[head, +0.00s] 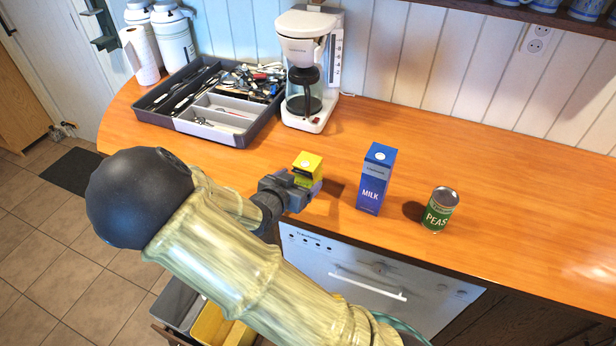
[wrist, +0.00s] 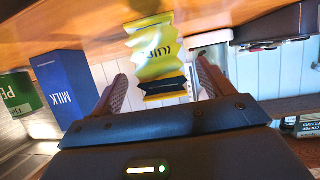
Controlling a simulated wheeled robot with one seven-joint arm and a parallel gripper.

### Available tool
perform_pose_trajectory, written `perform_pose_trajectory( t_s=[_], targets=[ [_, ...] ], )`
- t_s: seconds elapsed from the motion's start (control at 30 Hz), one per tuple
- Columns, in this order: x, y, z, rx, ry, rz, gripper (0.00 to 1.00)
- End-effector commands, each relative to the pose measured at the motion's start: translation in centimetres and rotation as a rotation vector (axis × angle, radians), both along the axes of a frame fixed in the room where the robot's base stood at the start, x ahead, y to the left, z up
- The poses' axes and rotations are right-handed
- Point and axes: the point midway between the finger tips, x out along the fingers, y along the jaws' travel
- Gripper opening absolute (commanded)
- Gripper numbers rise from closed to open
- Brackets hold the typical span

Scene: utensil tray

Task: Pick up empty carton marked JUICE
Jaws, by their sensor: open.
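The juice carton (head: 308,163) is yellow with a dark band and looks crumpled. It stands on the wooden counter near its front edge. In the wrist view the carton (wrist: 153,55) shows upside down, with part of its JUICE lettering readable. My gripper (head: 300,184) is at the carton's near side and hides its lower part in the head view. In the wrist view my gripper (wrist: 161,75) is open, with one finger on each side of the carton. Gaps show between the fingers and the carton.
A blue MILK carton (head: 375,180) and a green PEAS can (head: 440,210) stand to the right. A coffee maker (head: 300,50) and a utensil tray (head: 238,138) stand behind. Below the counter are an open grey bin (head: 178,302) and yellow bin (head: 212,325). The counter's right side is clear.

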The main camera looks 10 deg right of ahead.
Motion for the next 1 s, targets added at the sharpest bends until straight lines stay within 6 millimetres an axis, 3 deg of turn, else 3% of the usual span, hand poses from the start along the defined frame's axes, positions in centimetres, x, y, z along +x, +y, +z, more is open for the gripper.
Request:
perform_pose_trajectory(
  t_s=[0.47,0.8,1.0],
  targets=[
    [0.8,-0.7,-0.5,-0.001,0.001,0.000,0.80],
    [3.6,-3.3,-2.8,-0.001,0.000,-0.002,0.80],
    [4.0,-3.4,-2.9,0.002,0.000,0.001,0.80]
  ],
)
